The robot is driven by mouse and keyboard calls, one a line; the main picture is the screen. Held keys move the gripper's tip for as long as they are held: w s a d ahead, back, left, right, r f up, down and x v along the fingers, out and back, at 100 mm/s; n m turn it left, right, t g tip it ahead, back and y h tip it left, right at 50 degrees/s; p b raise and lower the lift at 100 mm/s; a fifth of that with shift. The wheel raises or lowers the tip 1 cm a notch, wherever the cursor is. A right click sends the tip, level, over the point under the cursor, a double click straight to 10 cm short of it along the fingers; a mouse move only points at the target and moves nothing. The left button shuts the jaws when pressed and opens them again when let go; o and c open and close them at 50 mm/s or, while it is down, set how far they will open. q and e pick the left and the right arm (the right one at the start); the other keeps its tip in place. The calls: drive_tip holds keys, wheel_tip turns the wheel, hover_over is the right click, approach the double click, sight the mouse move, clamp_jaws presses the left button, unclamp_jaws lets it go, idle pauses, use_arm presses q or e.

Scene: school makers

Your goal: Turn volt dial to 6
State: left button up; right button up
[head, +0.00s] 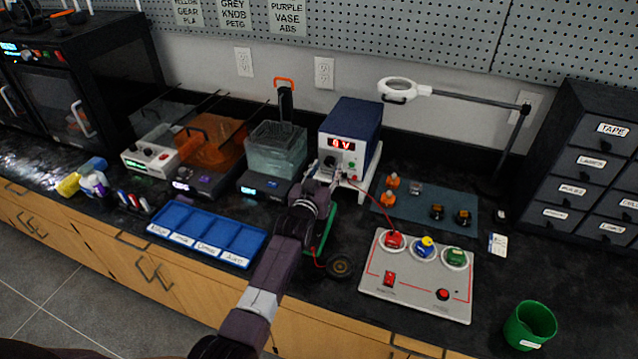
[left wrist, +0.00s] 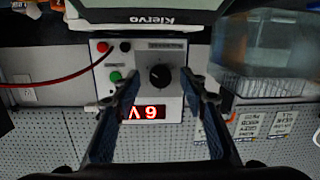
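The blue and white power supply (head: 352,128) stands at the back of the bench with a lit red display (head: 341,144). The display shows one digit and a V; the digit looks like a 6 or 9, and I cannot tell which. In the left wrist view its front panel (left wrist: 112,62) shows the black round volt dial (left wrist: 160,75), with the lit display (left wrist: 147,112) beside it. My left gripper (head: 326,172) is in front of the panel. In the wrist view its fingers (left wrist: 161,86) are apart, one on each side of the dial, with visible gaps. My right gripper is not in view.
A grey switch panel (head: 405,298) with coloured terminals lies right of my left arm. A red lead (left wrist: 60,82) runs from the supply. A blue tray (head: 210,232) lies left, a green cup (head: 530,326) front right. A magnifier lamp (head: 455,97) stands behind.

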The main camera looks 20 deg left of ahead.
use_arm(q)
drive_tip(key=s, duration=0.3)
drive_tip(key=s+r, duration=0.1)
drive_tip(key=s, duration=0.7)
drive_tip(key=shift+d+r, duration=0.15)
drive_tip(key=shift+d, duration=0.05)
